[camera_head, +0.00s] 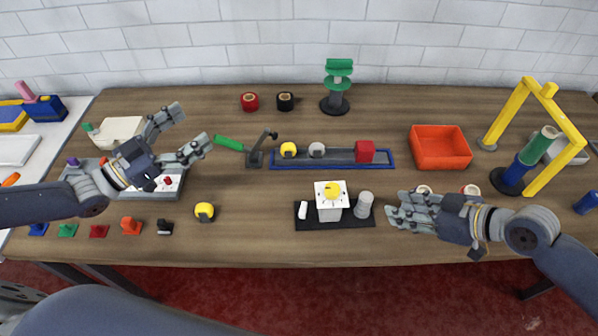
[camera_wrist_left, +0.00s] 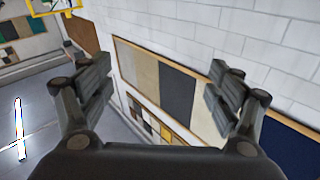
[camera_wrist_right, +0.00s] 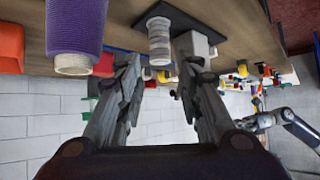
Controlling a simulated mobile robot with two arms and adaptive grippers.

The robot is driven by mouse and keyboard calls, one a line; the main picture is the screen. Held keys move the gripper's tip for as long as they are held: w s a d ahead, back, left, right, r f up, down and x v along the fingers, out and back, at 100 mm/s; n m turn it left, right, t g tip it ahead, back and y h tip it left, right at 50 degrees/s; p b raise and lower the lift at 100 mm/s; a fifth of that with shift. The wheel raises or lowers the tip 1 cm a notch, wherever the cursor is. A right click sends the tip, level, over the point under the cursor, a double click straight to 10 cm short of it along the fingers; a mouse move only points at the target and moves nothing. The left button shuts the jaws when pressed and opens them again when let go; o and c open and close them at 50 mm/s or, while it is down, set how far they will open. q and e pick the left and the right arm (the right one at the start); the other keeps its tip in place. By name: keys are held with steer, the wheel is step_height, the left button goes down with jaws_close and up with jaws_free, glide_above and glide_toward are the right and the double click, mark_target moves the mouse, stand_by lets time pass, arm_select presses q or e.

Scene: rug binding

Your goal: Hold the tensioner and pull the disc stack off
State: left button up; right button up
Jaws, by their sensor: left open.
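The tensioner, which I take to be the white block with a yellow knob (camera_head: 331,203), stands on a small black base plate (camera_head: 303,221) at the table's front middle. A grey ribbed cylinder, likely the disc stack (camera_head: 364,205), stands upright on the plate's right side. The stack also shows ahead of my right fingertips in the right wrist view (camera_wrist_right: 159,38), with the block (camera_wrist_right: 201,46) beside it. My right gripper (camera_head: 394,212) is open and empty just right of the stack, apart from it. My left gripper (camera_head: 192,130) is open and empty, above the table's left side.
Behind the plate lies a blue-edged tray (camera_head: 335,158) with a red block. An orange bin (camera_head: 439,147) is at the back right, a yellow frame (camera_head: 560,125) further right. A yellow-topped item (camera_head: 204,212) sits left of the plate. Spools (camera_head: 470,189) stand behind my right gripper.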

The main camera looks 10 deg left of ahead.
arm_select(q)
steer(key=d+f+m+g+h, duration=0.2)
steer(key=d+g, duration=0.1)
steer(key=d, duration=0.5)
steer(key=s+d+f+m+g+h, duration=0.15)
steer(key=d+g, duration=0.25)
steer(key=d, duration=0.4)
steer(key=d+f+m+g+h, duration=0.2)
steer(key=d+m+g+h, duration=0.1)
steer(key=d, duration=0.5)
glide_toward(332, 194)
steer(key=shift+g, duration=0.3)
steer(key=w+d+f, duration=0.1)
steer(key=w+d, duration=0.1)
steer(key=shift+w+d+f, duration=0.2)
steer(key=shift+w+f, duration=0.15)
steer(key=x, duration=0.7)
steer(key=shift+w+d+f, duration=0.1)
steer(key=shift+d+f, duration=0.1)
steer(key=shift+f, duration=0.1)
